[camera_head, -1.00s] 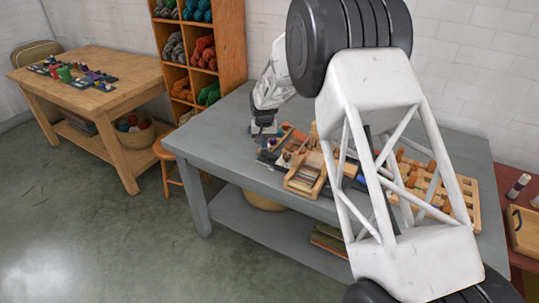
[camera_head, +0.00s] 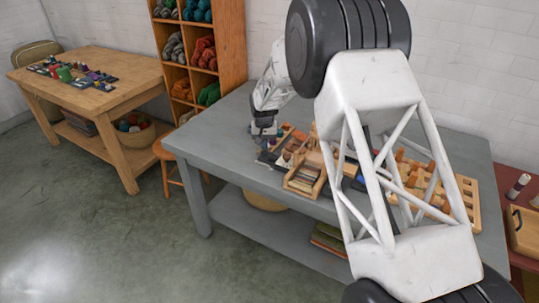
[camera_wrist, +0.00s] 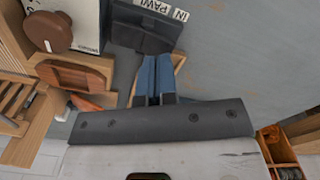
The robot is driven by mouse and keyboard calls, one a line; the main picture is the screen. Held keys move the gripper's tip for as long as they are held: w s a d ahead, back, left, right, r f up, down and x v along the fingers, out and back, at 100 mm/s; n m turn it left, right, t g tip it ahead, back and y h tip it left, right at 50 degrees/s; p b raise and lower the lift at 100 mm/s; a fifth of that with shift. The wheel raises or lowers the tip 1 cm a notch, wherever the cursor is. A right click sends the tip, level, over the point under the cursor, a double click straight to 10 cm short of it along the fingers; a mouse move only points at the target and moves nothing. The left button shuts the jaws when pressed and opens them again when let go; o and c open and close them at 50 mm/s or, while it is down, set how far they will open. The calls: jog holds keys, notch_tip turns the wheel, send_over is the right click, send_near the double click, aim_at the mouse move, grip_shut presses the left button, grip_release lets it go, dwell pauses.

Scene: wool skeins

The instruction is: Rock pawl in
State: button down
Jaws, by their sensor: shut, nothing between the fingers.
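A dark rocker block (camera_wrist: 143,28) shows at the top of the wrist view, with a white label (camera_wrist: 165,8) behind it that reads "PAWL" and "IN", turned over in the picture. My gripper (camera_wrist: 158,62) is shut and empty. Its blue fingers reach up to the near edge of the block; I cannot tell whether they touch it. In the head view my gripper (camera_head: 262,132) is low over the left part of the grey table, where the rocker is too small and covered to make out.
A brown round knob (camera_wrist: 48,32) on a white panel and a wooden handle (camera_wrist: 75,77) are left of my fingers in the wrist view. The grey table (camera_head: 215,140) is bare to the left; wooden trays (camera_head: 303,178) crowd its middle.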

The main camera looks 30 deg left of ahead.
aim_at(265, 152)
jog(key=shift+f, duration=1.2)
dwell(1.1)
jog(key=shift+r, duration=3.55)
